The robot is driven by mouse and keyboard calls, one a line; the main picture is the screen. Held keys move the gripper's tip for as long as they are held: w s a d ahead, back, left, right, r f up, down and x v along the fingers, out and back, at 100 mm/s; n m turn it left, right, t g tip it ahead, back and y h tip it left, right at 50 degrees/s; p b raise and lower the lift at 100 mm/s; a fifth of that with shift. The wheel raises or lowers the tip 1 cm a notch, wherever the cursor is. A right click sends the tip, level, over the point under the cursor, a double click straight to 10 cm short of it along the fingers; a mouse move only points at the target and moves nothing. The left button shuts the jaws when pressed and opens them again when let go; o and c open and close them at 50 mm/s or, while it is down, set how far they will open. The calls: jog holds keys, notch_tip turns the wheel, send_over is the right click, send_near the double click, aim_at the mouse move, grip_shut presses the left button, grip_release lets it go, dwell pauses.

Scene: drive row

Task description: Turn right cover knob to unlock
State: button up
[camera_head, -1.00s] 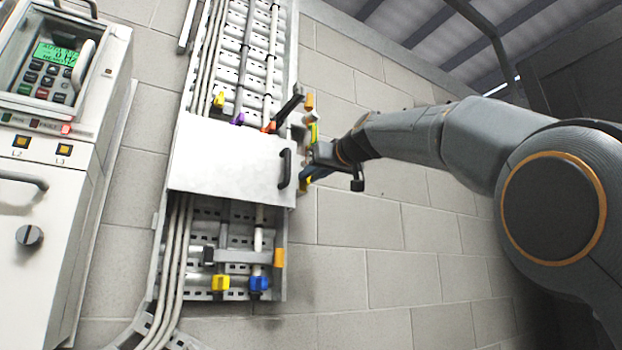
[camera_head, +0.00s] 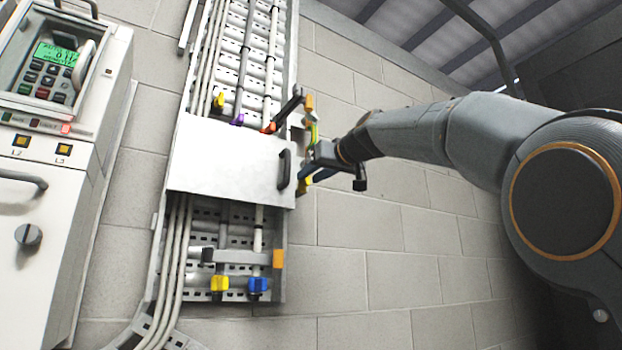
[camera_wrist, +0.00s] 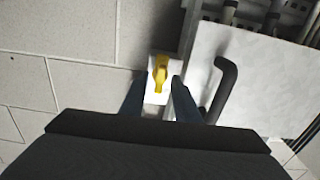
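The cover (camera_head: 225,160) is a flat pale panel across the cable tray, with a dark handle (camera_head: 285,169) at its right edge. In the wrist view the cover (camera_wrist: 250,75) and its bent dark handle (camera_wrist: 226,88) lie right of my fingers. A yellow knob (camera_wrist: 160,74) on a white plate sits just beyond my fingertips, between their lines. My gripper (camera_wrist: 155,88) is open, its two blue fingers apart with nothing between them. In the head view my gripper (camera_head: 308,176) is at the cover's right side, and the knob there is mostly hidden behind it.
A grey-white cabinet (camera_head: 60,180) with a keypad stands at the left. Below the cover are a yellow valve (camera_head: 219,284) and a blue valve (camera_head: 258,286). A black lever (camera_head: 290,105) sticks out above the cover. The block wall (camera_head: 365,230) at the right is bare.

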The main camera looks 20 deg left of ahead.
jog(key=b+v, duration=0.2)
jog(key=v, duration=0.5)
jog(key=shift+b, duration=0.35)
